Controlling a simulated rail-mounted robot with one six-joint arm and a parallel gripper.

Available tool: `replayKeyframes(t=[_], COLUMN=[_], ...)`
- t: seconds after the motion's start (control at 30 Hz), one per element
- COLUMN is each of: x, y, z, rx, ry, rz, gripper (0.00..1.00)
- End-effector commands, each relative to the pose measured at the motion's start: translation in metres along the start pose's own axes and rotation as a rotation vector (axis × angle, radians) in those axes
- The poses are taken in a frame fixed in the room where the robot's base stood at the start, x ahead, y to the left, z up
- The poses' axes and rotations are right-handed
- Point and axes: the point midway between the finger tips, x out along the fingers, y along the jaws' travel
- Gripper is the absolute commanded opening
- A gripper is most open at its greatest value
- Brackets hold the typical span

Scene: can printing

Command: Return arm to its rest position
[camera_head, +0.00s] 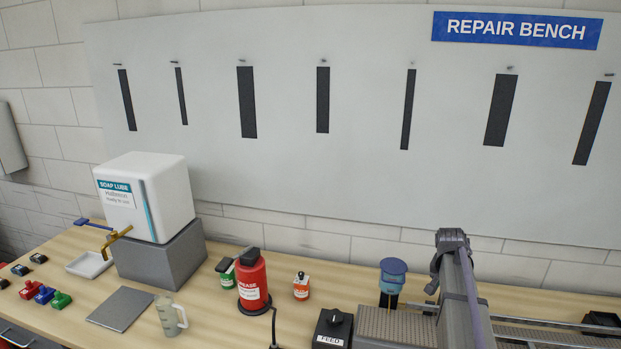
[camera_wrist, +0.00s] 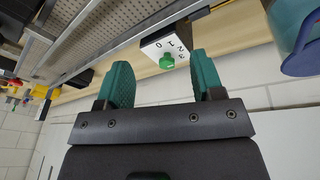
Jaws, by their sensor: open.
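My gripper (camera_wrist: 159,60) shows in the wrist view with its two teal fingers spread apart. Nothing is between the fingertips. Behind the gap is a white dial plate (camera_wrist: 160,43) with numbers and a green knob (camera_wrist: 167,62); I see no contact with it. The fingers cannot be made out in the head view.
The bench (camera_head: 200,291) holds a white soap-lube box (camera_head: 150,195) on a grey block, a red grease can (camera_head: 252,281), a blue-topped container (camera_head: 392,278) and a black FEED box (camera_head: 333,328). A perforated surface (camera_wrist: 150,22) runs along the wrist view's top left.

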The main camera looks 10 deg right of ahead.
Motion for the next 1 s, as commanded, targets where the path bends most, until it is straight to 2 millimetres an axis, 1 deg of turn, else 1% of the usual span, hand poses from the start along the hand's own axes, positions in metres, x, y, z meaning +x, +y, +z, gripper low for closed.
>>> replayKeyframes(t=[0.03, 0.07, 0.1, 0.17, 0.2, 0.27, 0.3, 0.4, 0.47, 0.53, 0.63, 1.0], x=[0.004, 0.004, 0.004, 0.004, 0.004, 0.005, 0.006, 0.009, 0.011, 0.009, 0.006, 0.006], y=[-0.009, -0.016, -0.026, -0.038, -0.044, -0.051, -0.056, -0.065, -0.075, -0.082, -0.083, -0.083], z=[0.062, 0.092, 0.132, 0.191, 0.228, 0.278, 0.306, 0.354, 0.365, 0.368, 0.367, 0.365], rx=[-0.110, -0.184, -0.279, -0.415, -0.497, -0.600, -0.651, -0.731, -0.765, -0.783, -0.783, -0.779], ry=[-0.037, -0.060, -0.087, -0.124, -0.144, -0.167, -0.177, -0.182, -0.178, -0.176, -0.175, -0.175], rz=[-0.023, -0.041, -0.063, -0.098, -0.119, -0.147, -0.162, -0.182, -0.185, -0.186, -0.186, -0.186], gripper=[0.61, 0.61, 0.61, 0.61, 0.61, 0.61, 0.61, 0.61, 0.61, 0.61, 0.61, 0.61])
